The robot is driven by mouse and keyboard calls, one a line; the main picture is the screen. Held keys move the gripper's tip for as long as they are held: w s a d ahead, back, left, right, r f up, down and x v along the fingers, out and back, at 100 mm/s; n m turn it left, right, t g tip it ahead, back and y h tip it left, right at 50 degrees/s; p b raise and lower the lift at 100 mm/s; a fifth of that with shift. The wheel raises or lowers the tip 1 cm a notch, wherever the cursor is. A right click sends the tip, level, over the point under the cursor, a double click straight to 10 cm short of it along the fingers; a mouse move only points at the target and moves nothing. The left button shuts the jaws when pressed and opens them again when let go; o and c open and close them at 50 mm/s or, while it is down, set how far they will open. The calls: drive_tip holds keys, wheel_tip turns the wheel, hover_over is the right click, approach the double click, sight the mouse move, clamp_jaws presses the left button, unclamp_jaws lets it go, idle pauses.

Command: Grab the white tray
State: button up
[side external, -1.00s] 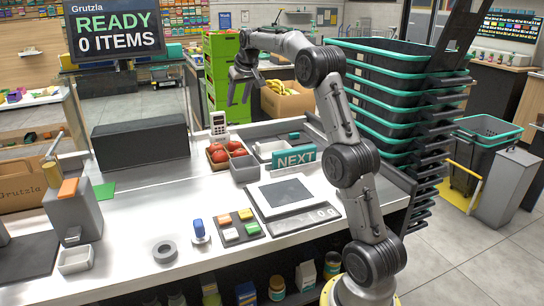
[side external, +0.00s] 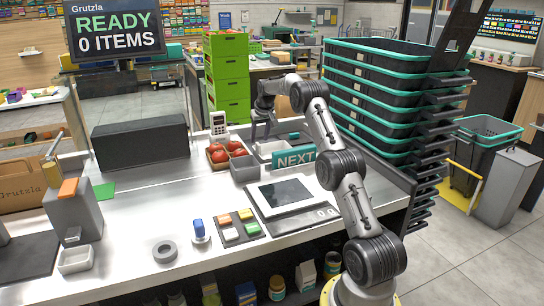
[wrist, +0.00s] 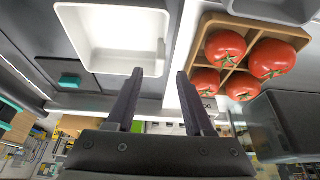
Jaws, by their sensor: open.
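A white tray (side external: 268,152) lies in the grey recessed area behind the NEXT sign, partly hidden by the sign and my gripper. In the wrist view, the white tray (wrist: 115,35) is a shallow, empty, rounded rectangle at top left. My gripper (side external: 263,133) is open and empty, pointing down close to the tray. In the wrist view, my gripper (wrist: 159,72) has its left fingertip near the tray's lower right corner, with the right finger clear of the tray. I cannot tell how high the fingertips are. Another small white tray (side external: 75,261) sits at the counter's front left.
A divided wooden box of red tomatoes (wrist: 250,60) is right of the fingers. A grey bin (side external: 243,167) and the NEXT sign (side external: 294,157) stand close by. Stacked black baskets (side external: 372,100) rise at right. The counter's left middle (side external: 140,215) is mostly clear.

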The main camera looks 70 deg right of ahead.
sight(258, 144)
drive_tip(key=x, duration=0.5)
drive_tip(key=shift+f, duration=0.1)
clamp_jaws()
idle(1.3)
